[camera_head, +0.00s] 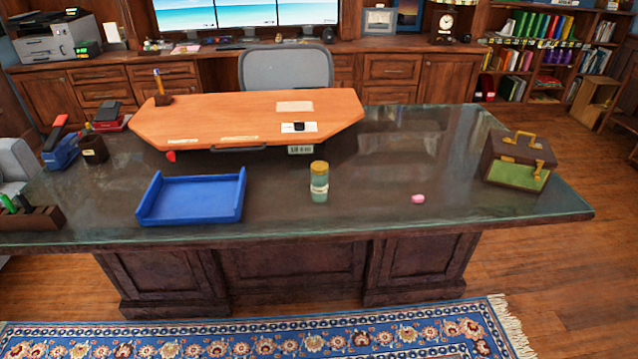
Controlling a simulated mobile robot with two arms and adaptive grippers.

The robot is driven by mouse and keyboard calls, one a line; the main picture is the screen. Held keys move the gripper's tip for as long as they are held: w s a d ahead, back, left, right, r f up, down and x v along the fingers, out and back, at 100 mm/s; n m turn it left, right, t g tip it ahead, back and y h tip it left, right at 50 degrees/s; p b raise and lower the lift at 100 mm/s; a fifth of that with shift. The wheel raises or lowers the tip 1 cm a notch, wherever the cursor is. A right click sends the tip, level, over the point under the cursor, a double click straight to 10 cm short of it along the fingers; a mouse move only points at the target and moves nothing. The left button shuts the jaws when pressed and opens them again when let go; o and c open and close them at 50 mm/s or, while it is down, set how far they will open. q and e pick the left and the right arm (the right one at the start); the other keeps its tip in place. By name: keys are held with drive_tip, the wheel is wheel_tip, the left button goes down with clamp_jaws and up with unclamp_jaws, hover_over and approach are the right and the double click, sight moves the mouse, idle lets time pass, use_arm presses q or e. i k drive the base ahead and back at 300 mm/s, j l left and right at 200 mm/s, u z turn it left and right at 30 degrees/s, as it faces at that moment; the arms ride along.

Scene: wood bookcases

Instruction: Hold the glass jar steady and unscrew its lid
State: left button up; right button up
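The glass jar (319,188) stands upright on the dark glass-topped desk, near its front edge and right of a blue tray. Its gold-yellow lid (319,167) sits on top of the jar. The jar's glass looks pale green, and a small light label seems to be on its side. Neither of my grippers shows in the head view, and nothing touches the jar.
The blue tray (192,197) lies left of the jar. A pink eraser-like piece (418,199) and a green-brown case (517,161) are to its right. An orange wooden board (245,117) stands behind it. The desktop (370,215) around the jar is clear. A patterned rug (260,340) lies in front.

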sight(319, 182)
drive_tip(key=i+l+u, duration=0.1)
drive_tip(key=l+u, duration=0.25)
drive_tip(key=i+l+u, duration=0.1)
drive_tip(key=u, duration=0.2)
drive_tip(key=l+u, duration=0.35)
